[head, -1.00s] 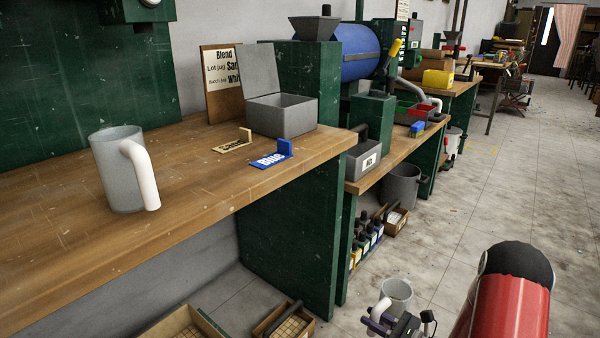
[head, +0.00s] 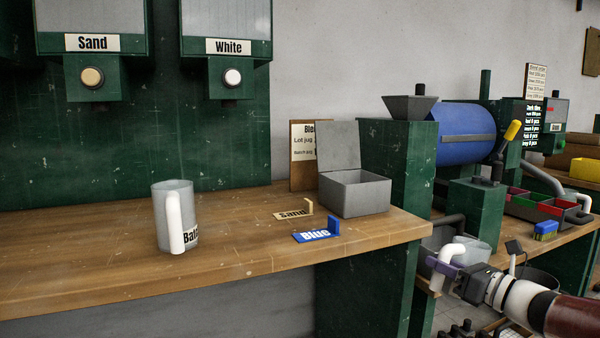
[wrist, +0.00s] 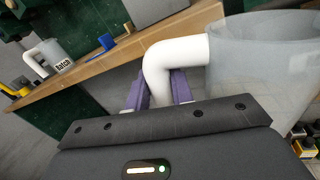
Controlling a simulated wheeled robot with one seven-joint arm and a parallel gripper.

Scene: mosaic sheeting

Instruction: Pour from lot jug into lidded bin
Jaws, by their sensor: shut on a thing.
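My gripper (head: 442,265) is shut on the white handle of a translucent grey jug (head: 482,232), at the right of the head view. In the wrist view the purple fingers (wrist: 160,92) close around the handle beside the jug body (wrist: 262,75). No label shows on this held jug, and its contents cannot be made out. The lidded bin (head: 350,196) is a grey box near the right end of the bench, its lid standing open at the back. The held jug is right of the bin and lower, beyond the bench end.
A second jug (head: 178,205), with a partly visible "Bat" label, stands upright on the wooden bench (head: 100,260). Sand (head: 290,214) and Blue (head: 315,234) tags lie before the bin. A green post (head: 395,180) stands right of the bin. A blue drum (head: 465,135) is behind.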

